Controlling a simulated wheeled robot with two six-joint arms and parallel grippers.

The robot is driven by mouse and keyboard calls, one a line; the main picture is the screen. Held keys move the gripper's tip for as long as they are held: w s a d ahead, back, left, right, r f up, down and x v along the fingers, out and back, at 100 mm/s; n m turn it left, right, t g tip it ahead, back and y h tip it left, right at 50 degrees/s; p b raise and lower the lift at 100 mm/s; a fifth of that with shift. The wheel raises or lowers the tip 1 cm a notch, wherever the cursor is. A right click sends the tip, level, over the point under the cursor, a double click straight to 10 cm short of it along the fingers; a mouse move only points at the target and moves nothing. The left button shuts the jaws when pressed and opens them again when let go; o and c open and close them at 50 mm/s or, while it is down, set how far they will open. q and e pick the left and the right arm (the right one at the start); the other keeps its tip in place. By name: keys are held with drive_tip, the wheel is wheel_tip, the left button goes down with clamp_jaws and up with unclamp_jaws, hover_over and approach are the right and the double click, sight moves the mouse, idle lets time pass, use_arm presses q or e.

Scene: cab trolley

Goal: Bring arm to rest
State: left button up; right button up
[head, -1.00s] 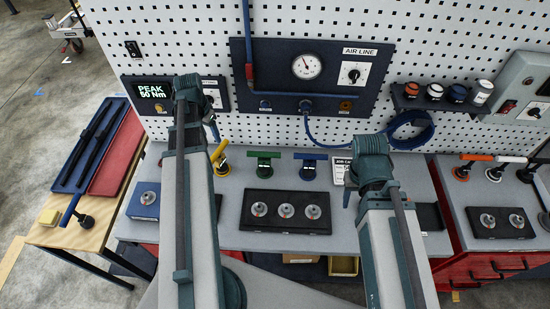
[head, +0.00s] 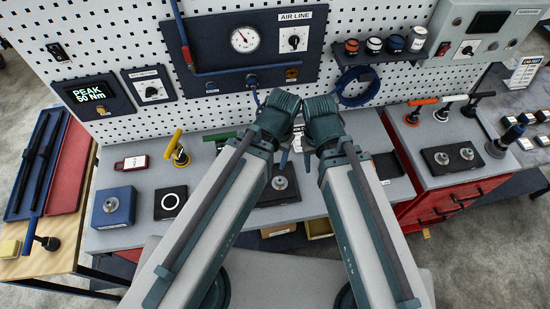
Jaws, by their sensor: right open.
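My two arms reach up from the bottom of the head view, and their wrists come close together over the bench (head: 125,237). The right gripper (head: 299,143) is mostly hidden by the right wrist, just above the black tray with knobbed round parts (head: 279,183). It is open, and nothing shows in it. I cannot tell whether the two wrists touch.
The pegboard carries the air-line panel (head: 242,68) and a coiled blue hose (head: 359,86). A yellow T-handle (head: 174,145), a blue box (head: 113,207) and a black pad with a white ring (head: 170,203) stand left. A red drawer cabinet (head: 450,200) stands right.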

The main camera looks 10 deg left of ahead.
use_arm(q)
drive_tip(key=shift+s+d, duration=0.15)
drive_tip(key=shift+d, duration=0.1)
drive_tip(key=shift+f, duration=0.1)
wheel_tip(320, 180, down, 11)
drive_tip(key=b, duration=1.1)
drive_tip(key=shift+f, duration=0.15)
drive_tip(key=shift+r, duration=0.2)
